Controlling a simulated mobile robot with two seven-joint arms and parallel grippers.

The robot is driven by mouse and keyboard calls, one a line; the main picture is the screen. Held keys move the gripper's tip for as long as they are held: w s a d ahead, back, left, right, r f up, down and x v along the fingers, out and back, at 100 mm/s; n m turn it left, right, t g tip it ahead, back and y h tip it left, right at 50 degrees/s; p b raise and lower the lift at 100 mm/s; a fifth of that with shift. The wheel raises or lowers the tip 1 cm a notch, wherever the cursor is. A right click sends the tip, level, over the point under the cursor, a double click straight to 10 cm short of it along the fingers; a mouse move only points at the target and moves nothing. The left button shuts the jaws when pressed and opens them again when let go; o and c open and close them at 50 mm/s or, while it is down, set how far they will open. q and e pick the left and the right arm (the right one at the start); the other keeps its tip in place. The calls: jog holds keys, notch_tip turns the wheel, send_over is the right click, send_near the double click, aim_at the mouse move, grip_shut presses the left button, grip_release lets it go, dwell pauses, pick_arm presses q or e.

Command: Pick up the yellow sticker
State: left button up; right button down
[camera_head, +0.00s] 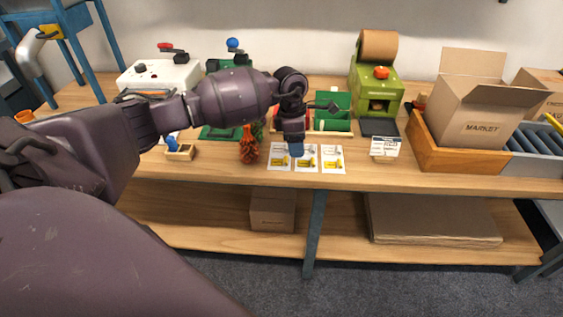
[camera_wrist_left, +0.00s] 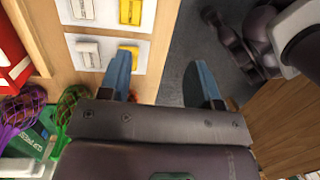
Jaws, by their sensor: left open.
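Several white cards lie in a row near the table's front edge, each with a yellow sticker, like this left one (camera_head: 281,162). In the left wrist view two cards show, each with a pale sticker beside a yellow one; the nearer yellow sticker (camera_wrist_left: 128,55) lies close to one fingertip, and the farther yellow sticker (camera_wrist_left: 131,11) is at the top edge. My left gripper (camera_head: 296,150) points down over the cards; its blue fingers are open and empty in the left wrist view (camera_wrist_left: 160,82). It hides part of the cards. My right gripper is not in view.
A red net bag of chestnuts (camera_head: 249,148) stands left of the cards. A small wooden tray (camera_head: 180,153) is farther left. A green machine (camera_head: 376,83) stands behind, and a MARKET box (camera_head: 484,110) in a wooden crate is right. The tabletop right of the cards is partly clear.

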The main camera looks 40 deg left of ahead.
aim_at(286, 162)
pick_arm(q)
jog(key=w+a+r+y, duration=0.1)
jog(key=a+r+y, duration=0.1)
jog(key=a, duration=0.2)
notch_tip(286, 162, down, 10)
jog(key=shift+a+f+b, duration=0.1)
jog(key=shift+f+b, duration=0.1)
jog(key=shift+b, duration=0.3)
jog(key=c, duration=1)
